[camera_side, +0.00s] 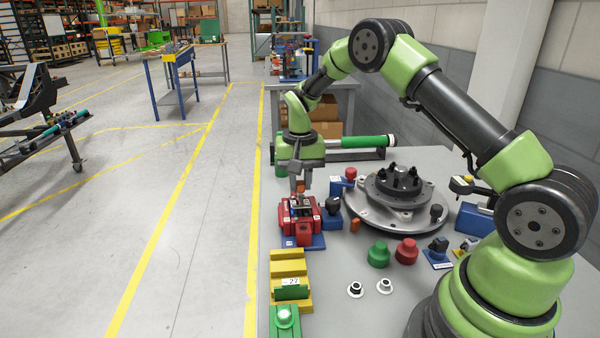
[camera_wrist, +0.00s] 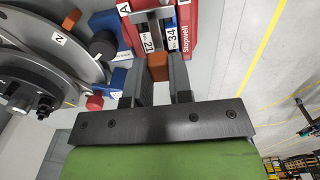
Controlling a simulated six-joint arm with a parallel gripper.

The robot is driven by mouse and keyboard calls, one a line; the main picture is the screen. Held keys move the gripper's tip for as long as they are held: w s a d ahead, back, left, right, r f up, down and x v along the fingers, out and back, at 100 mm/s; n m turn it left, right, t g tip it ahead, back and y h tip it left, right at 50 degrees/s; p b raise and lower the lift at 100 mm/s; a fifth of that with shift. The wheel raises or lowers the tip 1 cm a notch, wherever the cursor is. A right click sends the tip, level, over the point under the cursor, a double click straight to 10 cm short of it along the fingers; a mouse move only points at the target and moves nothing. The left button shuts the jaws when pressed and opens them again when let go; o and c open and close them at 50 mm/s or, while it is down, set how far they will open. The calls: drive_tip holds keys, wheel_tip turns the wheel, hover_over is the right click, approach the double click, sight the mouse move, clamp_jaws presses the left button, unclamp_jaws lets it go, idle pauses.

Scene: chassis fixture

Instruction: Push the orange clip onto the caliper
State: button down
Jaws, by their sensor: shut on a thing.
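The orange clip (camera_wrist: 158,67) is a small block held between the two dark fingers of my gripper (camera_wrist: 157,74) in the wrist view. The caliper (camera_wrist: 188,24) is red, with "Stopwell" lettering and labels such as 34. The clip is at the caliper's near end, between its red sides; I cannot tell whether it touches or is seated. In the side view my gripper (camera_side: 299,187) points down just above the red caliper (camera_side: 304,234), which sits on a blue base.
A large round metal hub disc (camera_side: 395,222) lies right of the caliper. Blue block (camera_side: 332,222) with a black knob stands close beside it. Yellow stepped blocks (camera_side: 288,266), a green knob (camera_side: 378,254) and a red knob (camera_side: 406,250) are nearer. A green roller (camera_side: 357,142) lies behind.

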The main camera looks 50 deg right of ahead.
drive_tip(key=shift+f, duration=0.25)
drive_tip(key=shift+f, duration=0.15)
drive_tip(key=shift+f, duration=0.4)
drive_tip(key=shift+f, duration=0.8)
idle(0.7)
drive_tip(key=c, duration=1.4)
unclamp_jaws()
drive_tip(key=shift+o, duration=0.2)
drive_tip(key=shift+r, duration=0.2)
drive_tip(key=shift+r, duration=1.35)
